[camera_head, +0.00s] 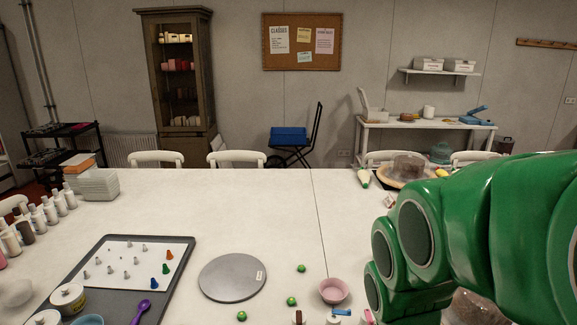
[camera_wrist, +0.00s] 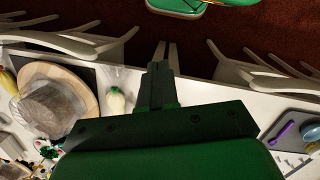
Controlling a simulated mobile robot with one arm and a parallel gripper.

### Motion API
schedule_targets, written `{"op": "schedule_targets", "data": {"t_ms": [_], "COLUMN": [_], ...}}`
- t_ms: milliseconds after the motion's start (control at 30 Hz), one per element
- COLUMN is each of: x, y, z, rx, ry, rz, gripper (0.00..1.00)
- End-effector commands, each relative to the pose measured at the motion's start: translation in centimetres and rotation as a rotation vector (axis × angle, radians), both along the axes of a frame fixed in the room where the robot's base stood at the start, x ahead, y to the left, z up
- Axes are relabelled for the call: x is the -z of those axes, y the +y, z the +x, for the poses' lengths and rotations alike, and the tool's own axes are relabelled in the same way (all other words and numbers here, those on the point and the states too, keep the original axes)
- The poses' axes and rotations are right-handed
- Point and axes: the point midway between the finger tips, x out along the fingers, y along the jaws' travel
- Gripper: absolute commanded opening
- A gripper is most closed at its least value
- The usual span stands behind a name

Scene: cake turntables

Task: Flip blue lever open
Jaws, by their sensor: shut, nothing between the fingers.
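A small blue piece (camera_head: 341,312) that looks like the lever shows at the bottom edge of the head view, just below the pink bowl. It is small and cut close by the frame edge, so I cannot tell how far it is tilted. My gripper (camera_wrist: 159,70) is shut and empty in the wrist view, over the table's edge with the dark red floor beyond. In the head view my arm fills the right side and my gripper is not visible. The blue lever is not recognisable in the wrist view.
A pink bowl (camera_head: 334,290), green balls (camera_head: 301,268) and a grey turntable disc (camera_head: 232,277) lie on the white table. A dark tray (camera_head: 101,244) stands at left. A wrapped cake (camera_wrist: 50,108) and piping bag (camera_wrist: 116,101) show in the wrist view. The table's middle is clear.

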Motion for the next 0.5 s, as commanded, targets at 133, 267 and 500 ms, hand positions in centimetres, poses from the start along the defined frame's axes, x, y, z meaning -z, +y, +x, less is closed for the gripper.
{"op": "schedule_targets", "data": {"t_ms": [133, 267, 500], "x": [-0.5, -0.7, -0.8], "y": [0.6, 1.2, 1.4], "z": [-3.1, -4.6, -4.3], "rx": [0.188, 0.292, 0.353], "ry": [0.009, 0.016, 0.018], "rz": [0.027, 0.044, 0.05], "gripper": [0.0, 0.0, 0.32]}}
